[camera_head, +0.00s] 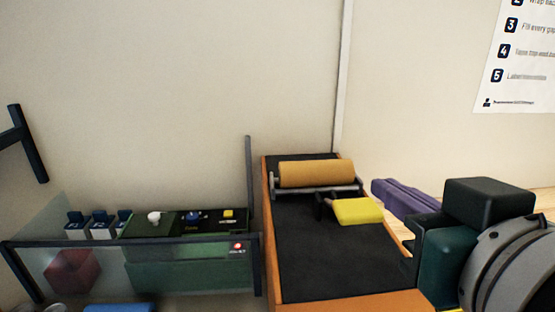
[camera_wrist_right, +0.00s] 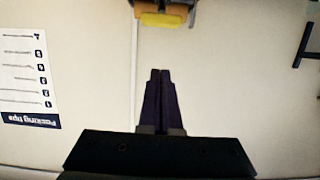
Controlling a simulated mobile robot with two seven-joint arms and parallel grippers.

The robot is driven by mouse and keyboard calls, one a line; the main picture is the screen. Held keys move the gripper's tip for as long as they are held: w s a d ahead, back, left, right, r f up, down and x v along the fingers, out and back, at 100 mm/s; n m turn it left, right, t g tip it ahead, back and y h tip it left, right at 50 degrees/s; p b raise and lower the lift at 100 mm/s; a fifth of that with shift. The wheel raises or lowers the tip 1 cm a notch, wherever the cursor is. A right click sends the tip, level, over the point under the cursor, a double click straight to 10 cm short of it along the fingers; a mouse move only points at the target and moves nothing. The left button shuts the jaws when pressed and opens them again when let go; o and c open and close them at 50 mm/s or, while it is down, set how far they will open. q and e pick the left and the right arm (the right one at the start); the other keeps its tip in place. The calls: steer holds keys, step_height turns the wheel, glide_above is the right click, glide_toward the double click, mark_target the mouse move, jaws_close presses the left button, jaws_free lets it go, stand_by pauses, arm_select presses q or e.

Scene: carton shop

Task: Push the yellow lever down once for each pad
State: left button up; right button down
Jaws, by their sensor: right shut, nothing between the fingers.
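The yellow lever (camera_head: 358,211) has a flat paddle on a dark arm. It sits on the right side of a black-topped machine bed, in front of a brown paper roll (camera_head: 316,174). It also shows at the top edge of the right wrist view (camera_wrist_right: 165,19). My right gripper (camera_head: 377,187) has purple fingers pressed together, empty. It is just right of the lever, apart from it in the wrist view (camera_wrist_right: 160,73). No pad can be made out on the bed. My left gripper is out of view.
The machine bed (camera_head: 320,262) has orange side rails. To its left stand a green control box (camera_head: 190,224) with knobs, a clear guard panel (camera_head: 60,262) with a dark frame, and a red block (camera_head: 73,272). A wall poster (camera_head: 520,60) hangs at right.

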mark_target(340, 209)
steer(key=w+f, duration=0.4)
steer(key=f, duration=0.1)
steer(key=shift+w, duration=0.2)
steer(key=shift+a+f, duration=0.1)
steer(key=shift+f, duration=0.05)
